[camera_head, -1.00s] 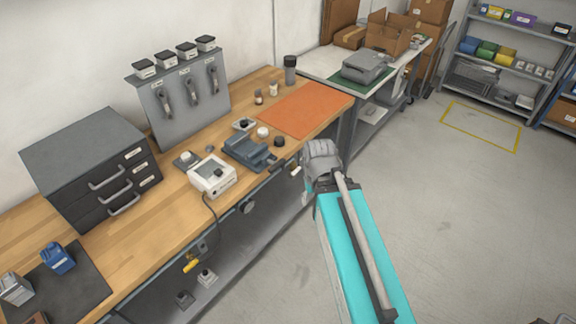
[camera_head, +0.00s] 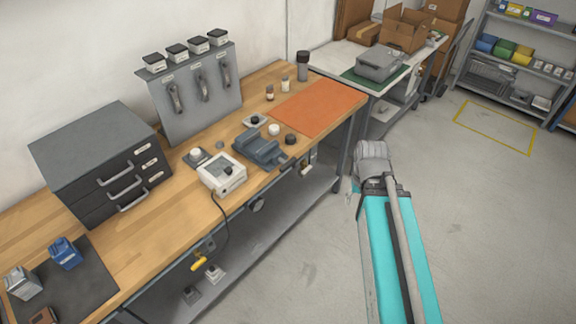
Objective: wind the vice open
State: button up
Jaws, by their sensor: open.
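The blue-grey vice (camera_head: 257,149) sits on the wooden workbench (camera_head: 150,228), near its front edge. Its dark screw end points toward the front edge, where a small pale and dark part (camera_head: 308,166) hangs; I cannot tell whether this is the vice's handle. The jaw gap is too small to judge. My teal arm rises from the bottom right, and its grey joint stands over the floor to the right of the vice, apart from it. My gripper's fingers do not show.
A white boxy device (camera_head: 222,176) stands just left of the vice, with small round items around it. An orange mat (camera_head: 320,105) lies to the right. A grey drawer cabinet (camera_head: 98,165) and a tool panel (camera_head: 200,95) stand behind. The floor (camera_head: 475,200) on the right is clear.

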jog(key=shift+f, duration=0.15)
jog(key=m+t+y+b, duration=0.4)
jog(key=y+b, duration=1.3)
jog(key=b, duration=1.5)
send_near(291, 165)
jog(key=s+d+t, duration=0.1)
jog(key=d, duration=0.2)
jog(key=shift+s+d+f+n, duration=0.1)
jog(key=shift+s+f+n, duration=0.05)
jog(key=shift+f+n, duration=0.2)
jog(key=x, duration=1.4)
jog(key=shift+s+r, duration=0.15)
jog(key=shift+r, duration=0.1)
